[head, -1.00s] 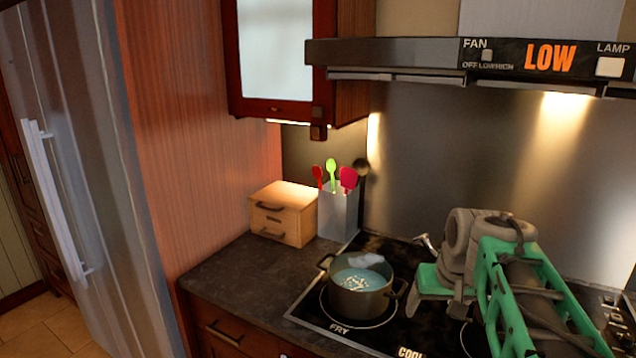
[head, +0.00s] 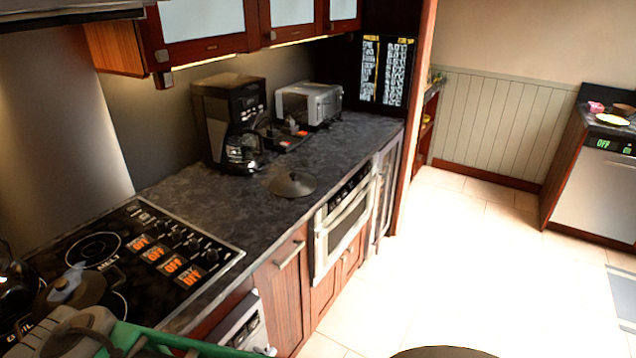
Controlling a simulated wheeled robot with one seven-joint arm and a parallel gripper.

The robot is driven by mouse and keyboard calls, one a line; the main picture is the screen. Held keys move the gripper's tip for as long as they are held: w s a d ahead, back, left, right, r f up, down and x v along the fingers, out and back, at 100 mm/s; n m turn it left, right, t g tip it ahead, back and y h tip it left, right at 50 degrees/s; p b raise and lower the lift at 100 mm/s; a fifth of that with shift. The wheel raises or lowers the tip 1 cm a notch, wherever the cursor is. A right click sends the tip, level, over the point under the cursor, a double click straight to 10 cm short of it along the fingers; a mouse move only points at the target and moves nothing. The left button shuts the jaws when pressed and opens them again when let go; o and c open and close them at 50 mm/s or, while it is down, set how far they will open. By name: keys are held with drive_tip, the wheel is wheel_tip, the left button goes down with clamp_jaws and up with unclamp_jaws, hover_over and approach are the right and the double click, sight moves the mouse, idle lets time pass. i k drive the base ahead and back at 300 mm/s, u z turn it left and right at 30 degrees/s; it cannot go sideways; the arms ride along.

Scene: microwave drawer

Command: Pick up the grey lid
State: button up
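A dark grey round lid (head: 292,184) with a small knob lies flat on the dark countertop, right of the stove and in front of the coffee maker. It is clear of other things. Only grey and green parts of my arm show at the lower left, over the stove's near side. My gripper's fingertips are not visible. The arm is well apart from the lid.
The stove (head: 150,245) has burners and knobs reading OFF; a black kettle (head: 14,282) and a dark round item stand at its left. A coffee maker (head: 232,120) and a toaster oven (head: 308,103) stand behind the lid.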

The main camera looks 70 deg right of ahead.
sight(293, 184)
drive_tip(key=u, duration=2.9)
drive_tip(key=k, duration=1.15)
